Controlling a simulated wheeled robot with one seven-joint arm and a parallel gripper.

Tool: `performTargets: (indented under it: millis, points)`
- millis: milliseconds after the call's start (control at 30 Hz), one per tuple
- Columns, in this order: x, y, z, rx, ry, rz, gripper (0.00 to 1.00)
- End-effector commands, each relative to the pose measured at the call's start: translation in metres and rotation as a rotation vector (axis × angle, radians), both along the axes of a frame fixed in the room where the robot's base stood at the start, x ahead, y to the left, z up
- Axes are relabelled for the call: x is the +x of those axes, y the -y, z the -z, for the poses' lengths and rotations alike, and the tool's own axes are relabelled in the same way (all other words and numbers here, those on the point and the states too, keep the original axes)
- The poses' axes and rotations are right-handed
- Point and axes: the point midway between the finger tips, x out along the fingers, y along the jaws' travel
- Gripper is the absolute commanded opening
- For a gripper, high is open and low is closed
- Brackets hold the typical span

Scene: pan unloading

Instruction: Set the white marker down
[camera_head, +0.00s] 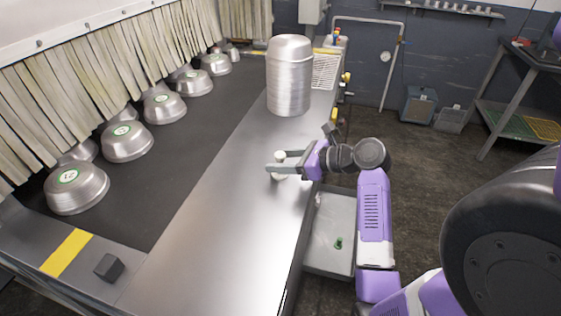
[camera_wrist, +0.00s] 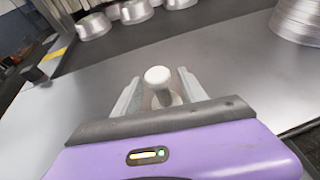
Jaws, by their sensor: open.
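The white marker (camera_head: 279,160) is a short white piece with a rounded top, upright at the steel counter (camera_head: 222,200). In the wrist view the marker (camera_wrist: 159,78) stands between the two fingers, with a visible gap on each side. Its lower part is partly hidden by my gripper's body. My gripper (camera_head: 278,162) is open around the marker, just over the counter's right part; its fingers also show in the wrist view (camera_wrist: 158,92). I cannot tell for certain whether the marker's base touches the steel.
A tall stack of metal pans (camera_head: 289,78) stands farther back on the counter. Several upturned pans with green labels (camera_head: 127,140) sit on the dark belt (camera_head: 160,190) to the left. A dark block (camera_head: 109,267) is at the front left. The counter's front is clear.

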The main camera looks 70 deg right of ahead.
Motion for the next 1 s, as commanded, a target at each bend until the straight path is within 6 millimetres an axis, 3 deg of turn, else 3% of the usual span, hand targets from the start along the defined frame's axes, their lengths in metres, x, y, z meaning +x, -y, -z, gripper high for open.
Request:
performTargets:
  millis: [600, 1000]
  points:
    - [-0.099, -0.006, -0.041, -0.001, -0.001, 0.004, 0.5]
    - [-0.109, -0.008, -0.045, 0.001, -0.001, 0.001, 0.5]
